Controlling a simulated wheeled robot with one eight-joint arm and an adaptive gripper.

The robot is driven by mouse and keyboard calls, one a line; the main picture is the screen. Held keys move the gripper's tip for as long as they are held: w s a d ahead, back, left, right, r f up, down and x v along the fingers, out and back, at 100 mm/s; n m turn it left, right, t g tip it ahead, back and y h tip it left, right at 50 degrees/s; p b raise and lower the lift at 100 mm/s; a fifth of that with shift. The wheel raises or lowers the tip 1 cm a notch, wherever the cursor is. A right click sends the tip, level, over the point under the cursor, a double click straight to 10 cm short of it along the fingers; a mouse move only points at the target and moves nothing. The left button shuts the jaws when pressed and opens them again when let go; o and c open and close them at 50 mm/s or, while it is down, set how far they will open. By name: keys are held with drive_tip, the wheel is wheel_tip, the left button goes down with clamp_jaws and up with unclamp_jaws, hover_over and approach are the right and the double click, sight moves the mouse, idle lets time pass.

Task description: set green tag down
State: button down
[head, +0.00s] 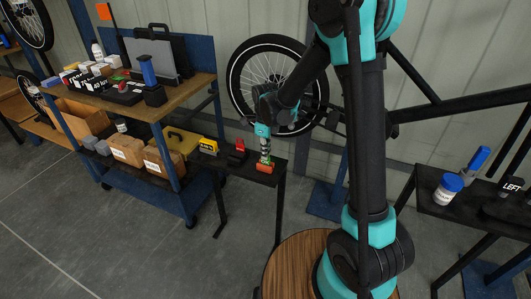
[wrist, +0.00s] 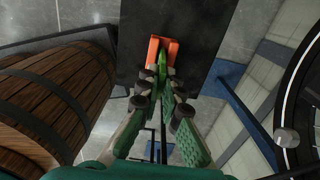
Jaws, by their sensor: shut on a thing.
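The green tag shows in the wrist view (wrist: 162,63) as a narrow green piece between the fingertips of my gripper (wrist: 167,82). In the head view, my gripper (head: 266,152) points down over the right end of a small black table (head: 226,163). My gripper is shut on the tag. An orange piece (wrist: 153,50) lies on the black table top, right at the tag; it also shows in the head view (head: 264,168). The tag overlaps the orange piece in the wrist view; I cannot tell whether they touch. The fingers hide part of the tag.
A yellow item (head: 208,146) and a red-and-black item (head: 237,153) stand left of my gripper on the black table. A wooden barrel (wrist: 50,100) is close by. A loaded blue cart (head: 180,165) stands left, a bicycle wheel (head: 240,75) behind. Another black table (head: 440,208) is at right.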

drive_tip(key=shift+f, duration=0.1)
drive_tip(key=c, duration=1.7)
unclamp_jaws()
wheel_tip(320, 180, up, 12)
drive_tip(key=s+d+f+n+t, duration=0.1)
drive_tip(key=s+d+f+n, duration=0.1)
drive_tip(key=s+d+n, duration=0.4)
drive_tip(key=s+d+f+n+t, duration=0.1)
drive_tip(key=s+d+f+n, duration=0.2)
drive_tip(key=s+d+n, duration=0.4)
drive_tip(key=s+d+f+n+t, duration=0.2)
drive_tip(key=s+d+n, duration=0.4)
drive_tip(key=d+n, duration=0.3)
drive_tip(key=shift+s+d+f, duration=0.15)
drive_tip(key=shift+d+f, duration=0.3)
drive_tip(key=shift+d, duration=0.4)
